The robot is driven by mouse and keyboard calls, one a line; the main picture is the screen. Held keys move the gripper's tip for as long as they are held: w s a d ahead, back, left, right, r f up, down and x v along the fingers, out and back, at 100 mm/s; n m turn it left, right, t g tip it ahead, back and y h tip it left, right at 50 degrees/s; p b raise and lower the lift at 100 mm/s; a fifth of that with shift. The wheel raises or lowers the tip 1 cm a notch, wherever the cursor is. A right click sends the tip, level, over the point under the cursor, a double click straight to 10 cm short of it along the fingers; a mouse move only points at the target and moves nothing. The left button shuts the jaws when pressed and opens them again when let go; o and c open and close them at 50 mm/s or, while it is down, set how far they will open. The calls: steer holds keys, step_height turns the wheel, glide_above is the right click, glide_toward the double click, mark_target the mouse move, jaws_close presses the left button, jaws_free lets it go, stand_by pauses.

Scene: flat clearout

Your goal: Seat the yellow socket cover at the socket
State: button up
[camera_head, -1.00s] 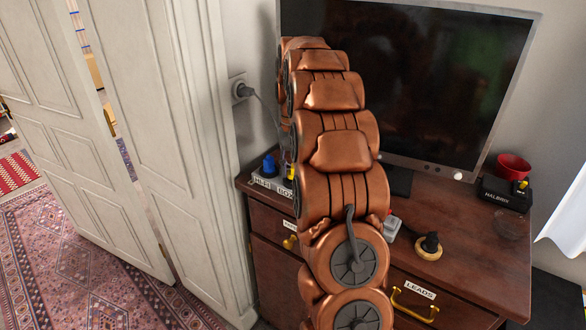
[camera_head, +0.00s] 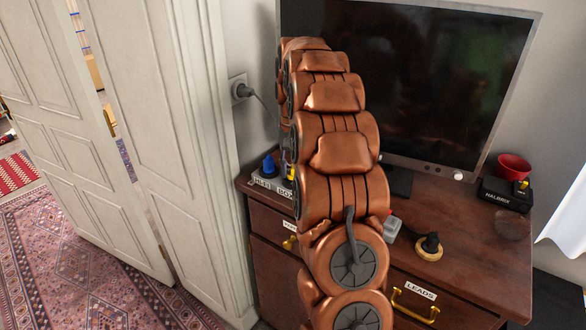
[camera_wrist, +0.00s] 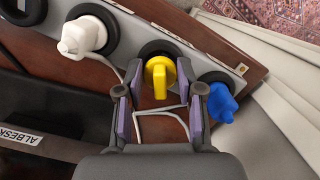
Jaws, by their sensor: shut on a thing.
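The yellow socket cover (camera_wrist: 159,76) is between my fingertips in the wrist view, its grip tab toward the camera. My gripper (camera_wrist: 160,82) is shut on it. The cover overlaps the dark round middle socket (camera_wrist: 161,49) of a grey socket strip (camera_wrist: 123,30). I cannot tell whether it is fully in or just in front. In the head view a bit of yellow (camera_head: 291,173) shows beside my arm at the strip; my arm hides the gripper there.
A white plug (camera_wrist: 84,36) and a blue cover (camera_wrist: 221,102) flank the middle socket. A thin pale cable (camera_wrist: 163,111) loops below the yellow cover.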

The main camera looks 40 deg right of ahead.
steer(key=shift+f+b, duration=0.4)
steer(key=shift+f, duration=0.45)
steer(key=o, duration=0.8)
steer(key=shift+w+d+r, duration=0.15)
steer(key=shift+r, duration=1.05)
steer(key=shift+w+d+r, duration=0.1)
steer(key=shift+r, duration=1.05)
steer(key=shift+w+d+r, duration=0.15)
steer(key=shift+r, duration=1.25)
